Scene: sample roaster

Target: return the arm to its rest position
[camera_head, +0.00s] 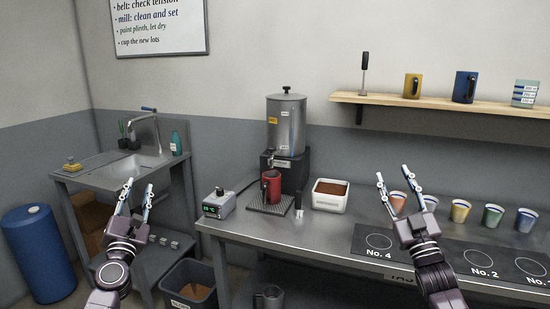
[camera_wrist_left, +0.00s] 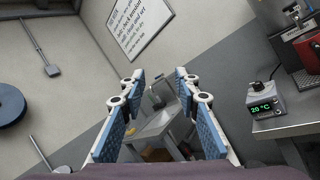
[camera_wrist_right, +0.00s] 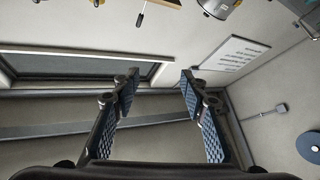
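My left gripper (camera_head: 137,195) is raised in front of the sink stand, with its fingers pointing up and apart. In the left wrist view its blue-padded fingers (camera_wrist_left: 160,100) are open with nothing between them. My right gripper (camera_head: 400,190) is raised over the right part of the bench, in front of the coloured cups. In the right wrist view its fingers (camera_wrist_right: 158,100) are spread and empty. Neither gripper touches anything that I can see.
A steel bench (camera_head: 325,228) carries a brewer (camera_head: 286,125) with a red mug (camera_head: 271,186), a white bin (camera_head: 330,196), a small control box (camera_head: 219,203) and several cups. A dark numbered mat (camera_head: 450,250) lies at right. A sink (camera_head: 130,168) and blue barrel (camera_head: 40,255) stand left.

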